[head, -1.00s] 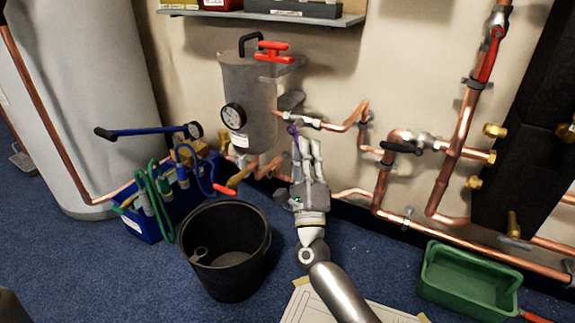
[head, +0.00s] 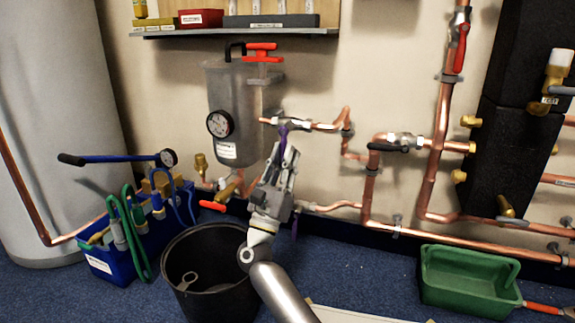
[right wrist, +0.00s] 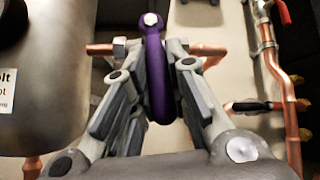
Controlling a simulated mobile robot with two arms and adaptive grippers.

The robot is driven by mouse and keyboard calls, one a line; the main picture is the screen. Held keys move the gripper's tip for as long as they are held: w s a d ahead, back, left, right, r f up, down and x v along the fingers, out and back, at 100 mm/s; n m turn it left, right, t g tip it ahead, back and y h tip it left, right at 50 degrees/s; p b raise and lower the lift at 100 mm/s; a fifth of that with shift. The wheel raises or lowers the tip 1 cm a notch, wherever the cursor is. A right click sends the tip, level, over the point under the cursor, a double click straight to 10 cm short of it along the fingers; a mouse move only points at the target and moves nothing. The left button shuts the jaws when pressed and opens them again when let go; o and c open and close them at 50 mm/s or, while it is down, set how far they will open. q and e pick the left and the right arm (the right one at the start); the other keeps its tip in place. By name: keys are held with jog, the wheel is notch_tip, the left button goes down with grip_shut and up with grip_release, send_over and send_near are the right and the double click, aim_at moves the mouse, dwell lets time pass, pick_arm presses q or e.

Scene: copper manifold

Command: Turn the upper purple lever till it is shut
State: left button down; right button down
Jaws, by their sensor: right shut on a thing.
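The upper purple lever (head: 283,134) hangs down from a valve on the copper pipe beside the grey cylinder. In the right wrist view the lever (right wrist: 157,75) runs downward from its bolt, roughly across the horizontal pipe. My right gripper (head: 285,152) reaches up from below, its fingers around the lever. In the right wrist view the gripper (right wrist: 158,68) has one finger on each side of the lever, shut on it. The fingers hide the lever's lower part in the head view. A lower purple lever (head: 294,226) shows partly behind my gripper. My left gripper is not in view.
The grey cylinder (head: 232,105) with a gauge stands close left of the lever. A black bucket (head: 183,245) is below my arm, with a blue tool box (head: 108,262) to its left. A black-handled valve (head: 388,147) and a green tray (head: 455,285) are to the right.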

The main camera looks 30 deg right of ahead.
jog(key=shift+w+a+m+g+h, duration=0.2)
jog(key=shift+m+g+h, duration=0.2)
jog(key=shift+m+g, duration=0.65)
jog(key=shift+w+a+m+g+h, duration=0.15)
jog(key=shift+m+g+h, duration=0.25)
jog(key=shift+m+g, duration=0.6)
jog(key=shift+m, duration=0.25)
jog(key=c, duration=1.4)
grip_release()
jog(key=shift+w+a, duration=0.1)
jog(key=shift+w, duration=0.05)
notch_tip(320, 180, up, 10)
jog(key=shift+f, duration=0.1)
